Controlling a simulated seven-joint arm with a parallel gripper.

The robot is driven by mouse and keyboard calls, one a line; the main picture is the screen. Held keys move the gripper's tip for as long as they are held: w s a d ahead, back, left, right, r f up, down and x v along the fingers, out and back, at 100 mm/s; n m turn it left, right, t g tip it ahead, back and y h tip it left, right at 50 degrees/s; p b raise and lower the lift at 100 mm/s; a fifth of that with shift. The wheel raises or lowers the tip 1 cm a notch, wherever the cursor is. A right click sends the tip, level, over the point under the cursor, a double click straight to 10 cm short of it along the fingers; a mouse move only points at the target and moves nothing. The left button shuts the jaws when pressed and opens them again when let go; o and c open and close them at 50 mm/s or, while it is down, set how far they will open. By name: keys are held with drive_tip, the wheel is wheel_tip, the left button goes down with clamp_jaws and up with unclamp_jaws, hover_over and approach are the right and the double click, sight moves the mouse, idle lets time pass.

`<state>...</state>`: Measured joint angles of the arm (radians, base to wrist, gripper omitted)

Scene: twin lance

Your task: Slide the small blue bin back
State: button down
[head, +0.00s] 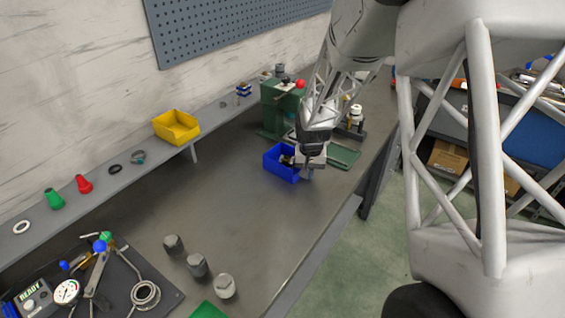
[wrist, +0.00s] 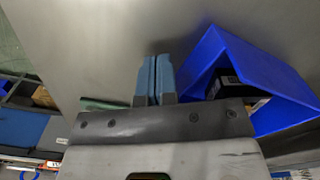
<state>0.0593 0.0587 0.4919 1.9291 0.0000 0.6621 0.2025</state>
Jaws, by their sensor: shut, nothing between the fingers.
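The small blue bin (head: 276,165) stands on the grey workbench in the head view, near the green machine. Dark items show inside it, partly hidden by my arm. My gripper (head: 308,174) is beside the bin, on its right side and low over the bench. In the wrist view the bin (wrist: 262,75) is to the right of my gripper (wrist: 153,62). The two blue fingers are shut together and empty. Whether they touch the bin cannot be told, but a gap shows between them in the wrist view.
A green machine with a red knob (head: 301,84) stands behind the bin, and a green tray (head: 343,156) lies to its right. A yellow bin (head: 176,127) sits on the back ledge (head: 107,180). Several grey cylinders (head: 197,265) stand at the front. The bench middle (head: 225,205) is clear.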

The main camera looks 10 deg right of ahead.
sight(293, 166)
drive_tip(key=shift+f, duration=0.5)
idle(0.5)
drive_tip(key=shift+r, duration=0.25)
idle(0.3)
drive_tip(key=shift+w+a, duration=0.15)
drive_tip(key=shift+w, duration=0.05)
idle(0.3)
drive_tip(key=shift+w+a, duration=0.5)
drive_tip(key=shift+w, duration=0.05)
drive_tip(key=shift+w+a, duration=0.15)
idle(0.4)
drive_tip(key=shift+w+a, duration=0.55)
drive_tip(key=shift+w+a, duration=0.15)
drive_tip(key=shift+w, duration=0.1)
idle(0.4)
drive_tip(key=shift+w+a, duration=0.5)
drive_tip(key=shift+w+a, duration=0.15)
idle(0.4)
